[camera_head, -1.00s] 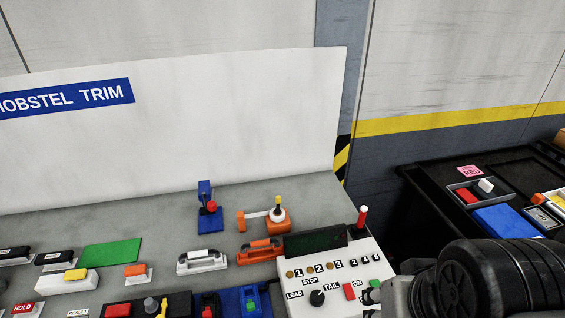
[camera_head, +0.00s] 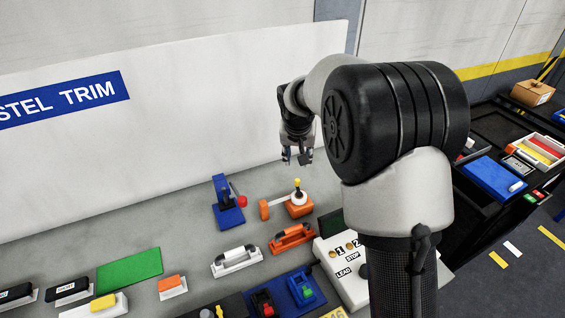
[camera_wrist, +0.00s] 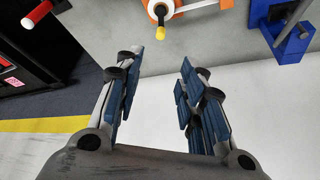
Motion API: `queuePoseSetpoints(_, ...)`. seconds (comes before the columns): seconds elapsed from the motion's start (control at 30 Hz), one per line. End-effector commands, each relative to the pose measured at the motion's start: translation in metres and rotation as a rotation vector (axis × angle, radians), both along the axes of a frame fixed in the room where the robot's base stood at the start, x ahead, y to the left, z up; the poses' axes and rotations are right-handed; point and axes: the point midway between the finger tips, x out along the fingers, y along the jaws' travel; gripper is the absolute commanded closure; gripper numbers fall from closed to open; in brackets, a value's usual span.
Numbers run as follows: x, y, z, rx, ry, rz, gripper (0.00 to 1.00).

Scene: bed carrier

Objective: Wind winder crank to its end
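A winder-like device (camera_head: 299,208) stands on the bench, with an orange base, a white top and an upright crank knob (camera_head: 297,184) tipped in yellow. A pale bar runs left from it to a small orange block (camera_head: 264,209). In the wrist view the orange device (camera_wrist: 153,10) is at the top centre, with its yellow tip (camera_wrist: 161,33) toward me. My gripper (camera_head: 298,158) hangs above and behind the device, apart from it. In the wrist view its fingers (camera_wrist: 158,75) are spread wide with nothing between them.
A blue device with a red knob (camera_head: 239,201) stands left of the orange one. White (camera_head: 237,261) and orange (camera_head: 292,238) handled pieces and a control box (camera_head: 345,268) are in front. A white panel (camera_head: 170,130) rises behind.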

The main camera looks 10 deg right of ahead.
Motion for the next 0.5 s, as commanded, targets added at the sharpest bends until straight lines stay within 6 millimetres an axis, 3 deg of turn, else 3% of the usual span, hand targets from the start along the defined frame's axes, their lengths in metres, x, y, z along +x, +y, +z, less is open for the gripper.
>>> queuePoseSetpoints(0.27,0.013,-0.002,-0.029,0.000,0.003,-0.004,0.64)
queuePoseSetpoints(0.5,0.031,-0.007,-0.077,0.000,0.003,-0.004,0.64)
